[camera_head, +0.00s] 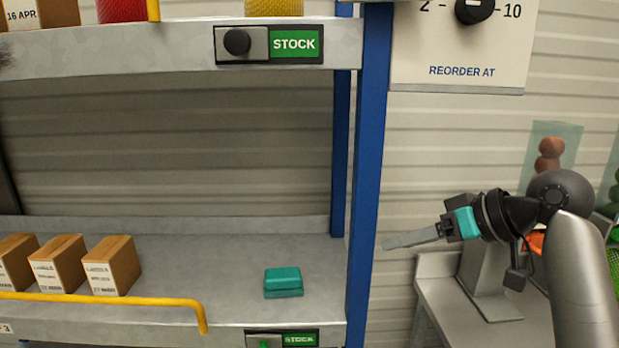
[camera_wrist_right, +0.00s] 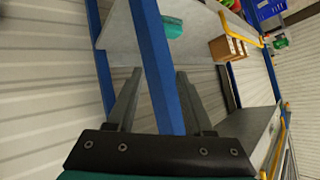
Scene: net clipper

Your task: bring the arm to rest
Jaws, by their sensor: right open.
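My right arm (camera_head: 580,260) comes in from the right in the head view. Its gripper (camera_head: 385,245) points left, with its fingertips close to the blue shelf post (camera_head: 366,180) in the picture. In the right wrist view the two fingers of the right gripper (camera_wrist_right: 158,85) stand apart with nothing held. The blue post (camera_wrist_right: 155,65) shows between them; I cannot tell how far off it is. My left gripper is not in view.
A teal block (camera_head: 283,282) lies on the lower shelf (camera_head: 220,260). Several cardboard boxes (camera_head: 113,265) stand at its left behind a yellow rail (camera_head: 120,301). A grey bench (camera_head: 440,290) stands right of the post. A dial panel (camera_head: 460,50) hangs above.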

